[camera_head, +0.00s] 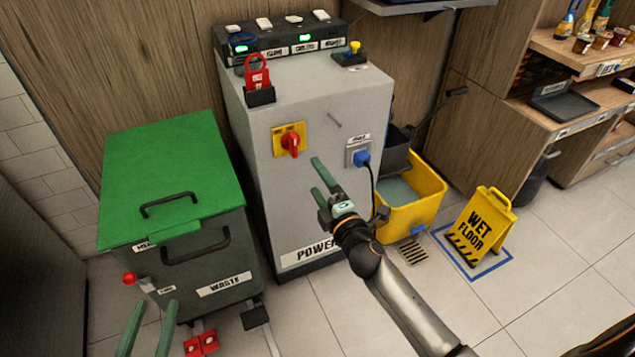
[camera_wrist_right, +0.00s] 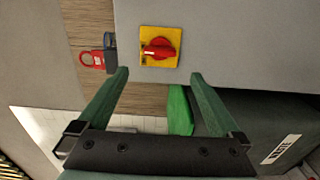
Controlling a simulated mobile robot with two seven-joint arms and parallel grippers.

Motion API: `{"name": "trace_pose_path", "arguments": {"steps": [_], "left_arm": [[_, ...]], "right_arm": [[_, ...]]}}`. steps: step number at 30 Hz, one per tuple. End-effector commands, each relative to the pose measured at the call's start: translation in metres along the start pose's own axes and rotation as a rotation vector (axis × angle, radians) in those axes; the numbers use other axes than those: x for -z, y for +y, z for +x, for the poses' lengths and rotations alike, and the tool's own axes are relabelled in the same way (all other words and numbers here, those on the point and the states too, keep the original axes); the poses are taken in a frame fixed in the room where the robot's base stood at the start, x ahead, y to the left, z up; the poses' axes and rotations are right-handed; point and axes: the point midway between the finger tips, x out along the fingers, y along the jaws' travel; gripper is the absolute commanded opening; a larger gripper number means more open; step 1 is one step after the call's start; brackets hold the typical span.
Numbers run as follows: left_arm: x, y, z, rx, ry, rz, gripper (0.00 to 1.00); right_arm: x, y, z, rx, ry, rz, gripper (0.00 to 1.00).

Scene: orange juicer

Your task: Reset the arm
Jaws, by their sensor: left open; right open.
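My right gripper (camera_head: 316,177) is open and empty in front of the grey power cabinet (camera_head: 325,95) in the head view. Its two green fingers point toward the cabinet's front, to the right of and below the red rotary switch (camera_head: 290,143) on its yellow plate. In the right wrist view the gripper (camera_wrist_right: 160,76) has its fingers spread, with the red switch (camera_wrist_right: 158,48) beyond and between the tips. Nothing is between the fingers. My left gripper (camera_head: 152,318) shows only as two green fingers, apart, at the bottom left, in front of the waste bin; its base is out of view.
A green-lidded waste bin (camera_head: 170,170) stands left of the cabinet. A red padlock-shaped tag (camera_head: 257,76) sits in a holder on the cabinet. A blue plug (camera_head: 361,157) with a cable, a yellow mop bucket (camera_head: 425,190) and a wet-floor sign (camera_head: 480,226) are to the right.

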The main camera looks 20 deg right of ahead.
Motion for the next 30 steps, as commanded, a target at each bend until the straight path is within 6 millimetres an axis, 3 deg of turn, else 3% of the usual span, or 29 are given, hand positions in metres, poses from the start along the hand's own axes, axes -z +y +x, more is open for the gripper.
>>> {"name": "trace_pose_path", "arguments": {"steps": [13, 16, 20, 23, 30], "left_arm": [[0.002, 0.0, 0.002, 0.002, 0.004, -0.003, 0.5], [0.003, 0.0, 0.002, 0.002, 0.007, -0.003, 0.5], [0.002, 0.0, 0.001, 0.002, 0.006, -0.002, 0.5], [0.002, 0.0, 0.001, 0.002, 0.005, -0.001, 0.5], [0.002, -0.001, 0.001, 0.002, 0.004, -0.001, 0.5]], "right_arm": [[0.0, 0.0, 0.0, 0.0, 0.0, 0.002, 1.0], [0.003, -0.004, -0.009, 0.01, 0.008, 0.058, 1.0], [0.015, -0.013, -0.045, 0.05, 0.036, 0.308, 1.0], [0.03, -0.017, -0.084, 0.099, 0.061, 0.594, 1.0], [0.059, -0.005, -0.157, 0.211, 0.088, 1.174, 1.0]]}}
